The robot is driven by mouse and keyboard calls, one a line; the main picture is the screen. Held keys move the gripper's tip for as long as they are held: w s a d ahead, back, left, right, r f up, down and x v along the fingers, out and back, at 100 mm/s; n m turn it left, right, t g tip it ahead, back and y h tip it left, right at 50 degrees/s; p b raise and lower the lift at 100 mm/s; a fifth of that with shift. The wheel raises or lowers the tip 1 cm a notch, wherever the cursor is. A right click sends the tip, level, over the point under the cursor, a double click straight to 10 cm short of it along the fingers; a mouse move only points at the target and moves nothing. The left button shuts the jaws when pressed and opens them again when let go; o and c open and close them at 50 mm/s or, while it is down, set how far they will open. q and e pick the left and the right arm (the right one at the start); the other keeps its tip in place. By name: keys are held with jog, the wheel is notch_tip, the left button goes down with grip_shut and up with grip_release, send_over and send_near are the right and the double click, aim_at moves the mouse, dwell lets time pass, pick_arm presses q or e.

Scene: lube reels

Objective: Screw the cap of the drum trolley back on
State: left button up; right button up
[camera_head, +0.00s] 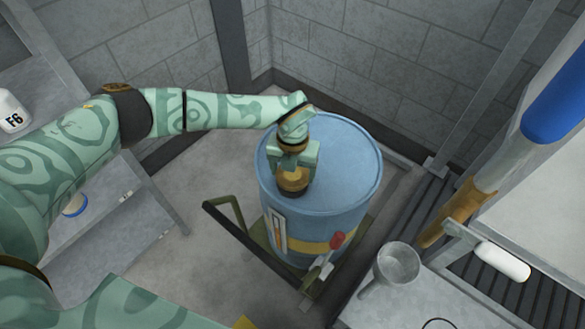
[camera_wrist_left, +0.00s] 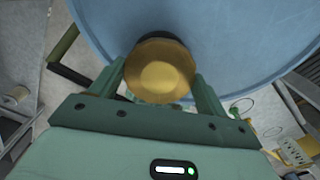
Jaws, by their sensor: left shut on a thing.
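A blue drum (camera_head: 345,170) with a yellow band stands upright on a green trolley (camera_head: 232,225). The brass cap (camera_head: 292,182) is at the near left part of the drum's top. My left gripper (camera_head: 293,170) comes down on it from above and is shut on it. In the left wrist view the round cap (camera_wrist_left: 160,72) sits between the two fingers of my left gripper (camera_wrist_left: 160,85), against the blue drum top (camera_wrist_left: 225,35). Whether the cap is seated or a little above its opening, I cannot tell. My right gripper is not in view.
A metal funnel (camera_head: 397,264) stands on a grey bench at the lower right. A white bottle marked F6 (camera_head: 12,112) is on the left shelf.

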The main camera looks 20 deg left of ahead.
pick_arm(q)
jog(key=m, duration=0.4)
jog(key=shift+r+p, duration=0.1)
jog(key=shift+p, duration=0.2)
jog(key=shift+m, duration=0.5)
jog(key=shift+m, duration=1.2)
jog(key=m, duration=0.2)
jog(key=shift+m, duration=0.4)
jog(key=m, duration=0.5)
jog(key=shift+d, duration=0.1)
